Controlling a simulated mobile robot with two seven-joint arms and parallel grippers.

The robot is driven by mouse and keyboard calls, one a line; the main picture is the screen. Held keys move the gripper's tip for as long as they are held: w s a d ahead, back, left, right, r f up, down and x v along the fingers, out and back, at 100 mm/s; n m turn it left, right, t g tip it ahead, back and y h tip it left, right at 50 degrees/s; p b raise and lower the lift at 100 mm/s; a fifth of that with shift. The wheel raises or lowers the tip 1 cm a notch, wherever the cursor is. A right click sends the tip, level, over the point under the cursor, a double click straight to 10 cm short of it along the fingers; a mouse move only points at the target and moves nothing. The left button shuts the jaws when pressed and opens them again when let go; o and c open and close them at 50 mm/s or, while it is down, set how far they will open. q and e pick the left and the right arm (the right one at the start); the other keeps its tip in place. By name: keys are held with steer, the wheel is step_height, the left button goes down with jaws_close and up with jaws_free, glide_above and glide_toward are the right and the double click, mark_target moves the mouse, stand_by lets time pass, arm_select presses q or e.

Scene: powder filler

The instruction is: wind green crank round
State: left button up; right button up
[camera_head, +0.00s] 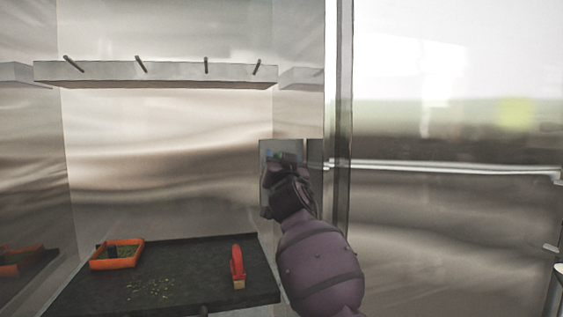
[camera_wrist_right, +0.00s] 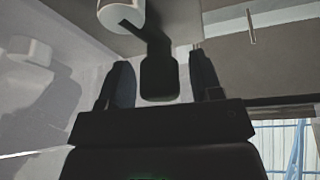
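My right gripper (camera_head: 281,163) is at a grey box (camera_head: 312,152) by the right wall in the head view. My arm covers much of that box. In the right wrist view my right gripper (camera_wrist_right: 160,58) is open, one finger on each side of a dark crank handle (camera_wrist_right: 158,80). Gaps show between the handle and both fingers. The handle hangs from an arm joined to a pale round hub (camera_wrist_right: 122,14). The crank looks dark there, not green. A tiny green spot shows beside the gripper in the head view; I cannot tell what it belongs to. My left gripper is not seen.
A dark tray table (camera_head: 200,270) holds an orange open box (camera_head: 118,254), a red-handled brush (camera_head: 238,265) and scattered crumbs. A shelf with pegs (camera_head: 155,74) is on the back wall. A glass door with a rail (camera_head: 450,168) stands at right.

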steer(key=shift+s, duration=0.1)
steer(key=shift+s+d+f, duration=0.1)
steer(key=shift+s+f, duration=0.1)
steer(key=shift+s, duration=0.3)
steer(key=shift+p+v, duration=0.8)
steer(key=shift+v, duration=4)
